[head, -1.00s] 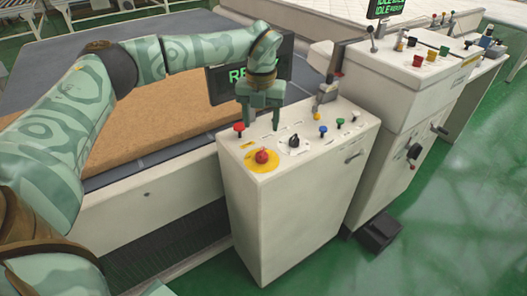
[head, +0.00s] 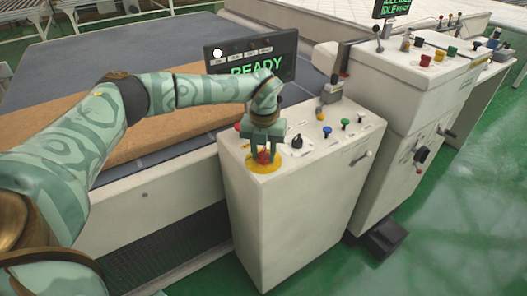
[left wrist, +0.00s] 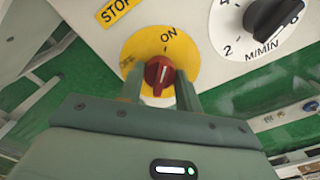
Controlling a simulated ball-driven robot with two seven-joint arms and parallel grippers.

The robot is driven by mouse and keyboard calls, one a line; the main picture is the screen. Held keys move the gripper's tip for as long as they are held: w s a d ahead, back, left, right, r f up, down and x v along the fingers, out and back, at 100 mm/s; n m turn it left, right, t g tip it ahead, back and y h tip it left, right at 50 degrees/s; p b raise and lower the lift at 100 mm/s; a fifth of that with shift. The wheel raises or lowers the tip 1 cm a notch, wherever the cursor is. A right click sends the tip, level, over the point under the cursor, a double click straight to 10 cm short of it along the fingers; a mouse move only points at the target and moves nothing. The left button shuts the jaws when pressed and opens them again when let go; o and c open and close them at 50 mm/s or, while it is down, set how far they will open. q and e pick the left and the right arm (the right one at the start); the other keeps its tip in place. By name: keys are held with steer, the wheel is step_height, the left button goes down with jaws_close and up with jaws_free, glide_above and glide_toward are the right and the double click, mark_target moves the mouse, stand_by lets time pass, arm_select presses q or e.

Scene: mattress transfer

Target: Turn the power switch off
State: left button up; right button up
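The power switch is a red knob (left wrist: 160,72) on a yellow disc (left wrist: 190,47) marked ON. Its white line points up toward the ON word in the left wrist view. In the head view the red knob (head: 263,157) sits at the near corner of the white console top. My left gripper (head: 263,152) points down right over it. In the left wrist view the two fingers of my left gripper (left wrist: 160,92) are apart, one on each side of the knob. I cannot tell whether they touch it. My right gripper is not in view.
A black dial (head: 297,142) marked M/MIN is right beside the switch. A red button (head: 237,126) stands behind it, and blue and green buttons (head: 345,121) to the right. A screen (head: 250,62) reading READY stands behind the console, with a brown mattress (head: 150,138) to the left.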

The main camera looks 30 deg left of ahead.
arm_select(q)
steer(key=shift+c, duration=0.9)
steer(key=shift+r, duration=0.1)
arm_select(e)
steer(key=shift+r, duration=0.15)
arm_select(q)
steer(key=shift+r+n+p, duration=0.15)
steer(key=shift+n+p, duration=0.55)
steer(key=shift+p, duration=0.45)
steer(key=n+p, duration=1.2)
steer(key=shift+n+p, duration=1.15)
steer(key=shift+n, duration=1.05)
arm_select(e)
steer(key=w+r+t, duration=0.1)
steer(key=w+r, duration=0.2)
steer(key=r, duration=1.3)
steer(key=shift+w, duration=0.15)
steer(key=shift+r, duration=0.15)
